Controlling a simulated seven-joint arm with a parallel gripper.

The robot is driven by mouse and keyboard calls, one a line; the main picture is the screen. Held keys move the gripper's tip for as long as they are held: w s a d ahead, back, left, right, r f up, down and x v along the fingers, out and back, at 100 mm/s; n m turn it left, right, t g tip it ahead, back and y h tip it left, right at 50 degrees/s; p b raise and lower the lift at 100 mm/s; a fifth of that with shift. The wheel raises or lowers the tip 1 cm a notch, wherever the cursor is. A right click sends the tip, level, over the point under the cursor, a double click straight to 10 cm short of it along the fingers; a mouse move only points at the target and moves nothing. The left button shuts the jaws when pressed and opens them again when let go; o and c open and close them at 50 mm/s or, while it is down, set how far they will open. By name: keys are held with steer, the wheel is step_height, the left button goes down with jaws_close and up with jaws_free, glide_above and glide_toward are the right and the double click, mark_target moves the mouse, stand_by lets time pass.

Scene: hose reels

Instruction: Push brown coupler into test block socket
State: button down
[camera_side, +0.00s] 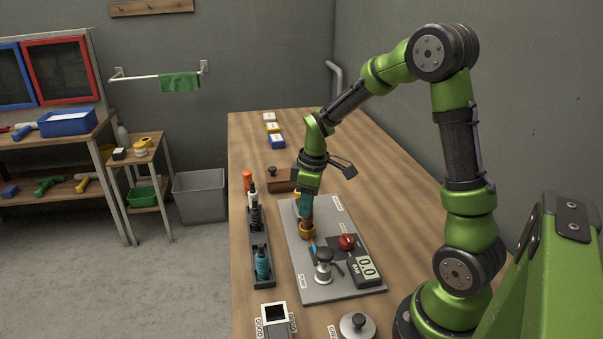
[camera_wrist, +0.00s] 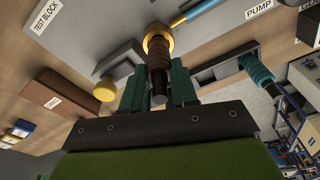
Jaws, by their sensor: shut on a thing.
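The brown ribbed coupler (camera_wrist: 152,64) is between the teal fingers of my gripper (camera_wrist: 163,90) in the wrist view. My gripper is shut on its dark narrow end. In the side view my gripper (camera_side: 305,211) points down over the grey plate (camera_side: 345,288), and the brown coupler (camera_side: 307,226) shows below the fingers. A gold ring (camera_wrist: 157,36) surrounds the coupler's far end; it also shows in the side view (camera_side: 307,236). I cannot tell how deep the coupler sits in it. The "TEST BLOCK" label (camera_wrist: 46,20) is on the plate at upper left.
A dark rack (camera_side: 262,280) with several couplers stands left of the plate. The plate carries a red knob (camera_side: 346,242), a silver post (camera_side: 323,264) and a gauge reading 0.0 (camera_side: 367,269). A brown box (camera_side: 281,180) stands behind. A yellow cap (camera_wrist: 105,89) is near my fingers.

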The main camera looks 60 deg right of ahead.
steer(key=shift+f, duration=0.55)
steer(key=c, duration=0.9)
jaws_free()
steer(key=shift+f, duration=0.15)
steer(key=shift+o, duration=0.2)
step_height(320, 180, up, 12)
steer(key=s, duration=0.1)
steer(key=s+a+r+m+t, duration=0.2)
steer(key=s+a+m+t, duration=0.1)
steer(key=s+a, duration=0.3)
steer(key=s+a+r+m+t+y, duration=0.1)
steer(key=s+a+r+m+t, duration=0.2)
steer(key=s+a+m, duration=0.2)
steer(key=s+a, duration=0.1)
steer(key=a, duration=0.2)
steer(key=shift+m, duration=0.3)
steer(key=shift+a, duration=0.1)
